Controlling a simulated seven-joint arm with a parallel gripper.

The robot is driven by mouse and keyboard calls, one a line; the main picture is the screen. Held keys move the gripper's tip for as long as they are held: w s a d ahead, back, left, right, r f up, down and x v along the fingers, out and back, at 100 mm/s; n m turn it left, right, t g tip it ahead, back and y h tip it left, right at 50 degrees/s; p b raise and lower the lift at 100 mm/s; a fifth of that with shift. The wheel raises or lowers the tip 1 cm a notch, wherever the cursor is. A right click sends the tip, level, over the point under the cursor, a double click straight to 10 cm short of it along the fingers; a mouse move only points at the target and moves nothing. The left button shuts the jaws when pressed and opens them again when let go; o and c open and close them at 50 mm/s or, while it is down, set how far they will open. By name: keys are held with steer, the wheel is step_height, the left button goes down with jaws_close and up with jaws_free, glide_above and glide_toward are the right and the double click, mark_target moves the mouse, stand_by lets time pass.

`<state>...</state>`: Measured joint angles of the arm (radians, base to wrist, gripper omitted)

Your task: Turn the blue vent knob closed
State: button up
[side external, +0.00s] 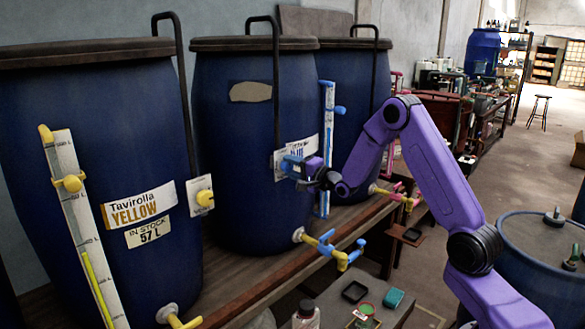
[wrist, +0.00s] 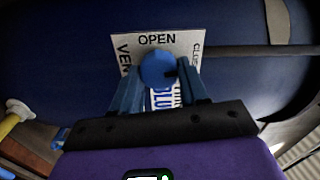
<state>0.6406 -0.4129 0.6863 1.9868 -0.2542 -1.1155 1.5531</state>
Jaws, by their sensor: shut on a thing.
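The blue vent knob (wrist: 158,68) shows in the wrist view in front of a white label plate (wrist: 183,45). The plate reads "OPEN" at the top, with partly covered words down its left and right sides. My gripper (wrist: 160,82) has one blue finger on each side of the knob and is shut on it. In the side view my gripper (side external: 297,168) is at the front of the middle blue vat (side external: 235,115), over its label. There I cannot tell the knob from the blue fingers, and the knob's exact angle is unclear.
The vat labelled "Tavirolla YELLOW" (side external: 100,130) stands left, with a yellow-fitted gauge (side external: 78,220). A blue-fitted gauge (side external: 326,140) stands just right of my gripper. A yellow and blue tap (side external: 335,250) sticks out below. Small items lie on the low table in front.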

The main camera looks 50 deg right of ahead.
steer(key=shift+m, duration=0.7)
steer(key=shift+f, duration=0.1)
steer(key=o, duration=1.1)
steer(key=shift+c, duration=0.2)
steer(key=s, duration=1.2)
